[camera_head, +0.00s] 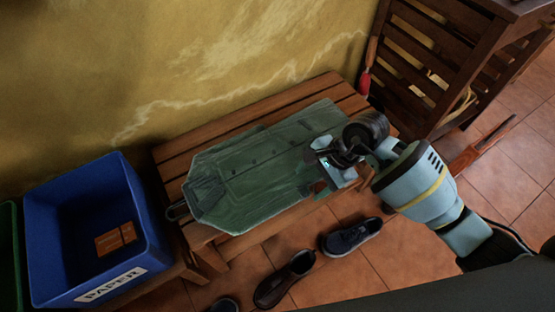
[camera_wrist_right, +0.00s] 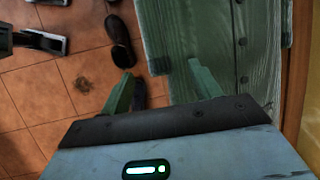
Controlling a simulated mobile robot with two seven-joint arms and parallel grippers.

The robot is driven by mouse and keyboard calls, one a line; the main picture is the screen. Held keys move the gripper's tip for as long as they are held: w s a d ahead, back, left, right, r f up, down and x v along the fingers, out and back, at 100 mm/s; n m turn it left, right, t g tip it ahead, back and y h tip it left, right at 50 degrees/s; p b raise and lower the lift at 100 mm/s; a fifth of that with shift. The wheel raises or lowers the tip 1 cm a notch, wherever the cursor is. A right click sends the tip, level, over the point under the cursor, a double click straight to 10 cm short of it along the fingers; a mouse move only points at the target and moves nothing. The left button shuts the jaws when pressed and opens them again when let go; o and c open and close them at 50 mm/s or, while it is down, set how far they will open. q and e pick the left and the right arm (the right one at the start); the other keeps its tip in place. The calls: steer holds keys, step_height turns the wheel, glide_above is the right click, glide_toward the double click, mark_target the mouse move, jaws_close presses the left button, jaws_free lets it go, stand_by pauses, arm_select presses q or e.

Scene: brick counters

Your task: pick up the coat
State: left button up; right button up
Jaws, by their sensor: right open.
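A green buttoned coat (camera_head: 250,165) lies flat on a slatted wooden bench (camera_head: 180,147) against the wall. A dark hook or loop shows at its left end. In the right wrist view the coat (camera_wrist_right: 222,50) fills the right side, with its row of buttons visible. My right gripper (camera_head: 322,165) is over the coat's right end in the head view. In the right wrist view its two fingers (camera_wrist_right: 160,88) are spread apart, one beside the coat's edge over the floor, the other at or over the cloth. I cannot tell if it touches. My left gripper does not show.
A blue paper bin (camera_head: 140,190) holding an orange-brown box (camera_head: 115,238) stands left of the bench. Dark shoes (camera_head: 352,237) lie on the tiled floor in front. A slatted wooden unit (camera_head: 425,60) stands at the right, with a red-ended tool (camera_head: 365,82) beside it.

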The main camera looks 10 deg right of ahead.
mark_target(299, 191)
steer(key=shift+b+x, duration=1.05)
steer(key=shift+x, duration=2.4)
steer(key=shift+a+r, duration=0.1)
steer(key=shift+s, duration=0.1)
steer(key=shift+c, duration=0.3)
jaws_close()
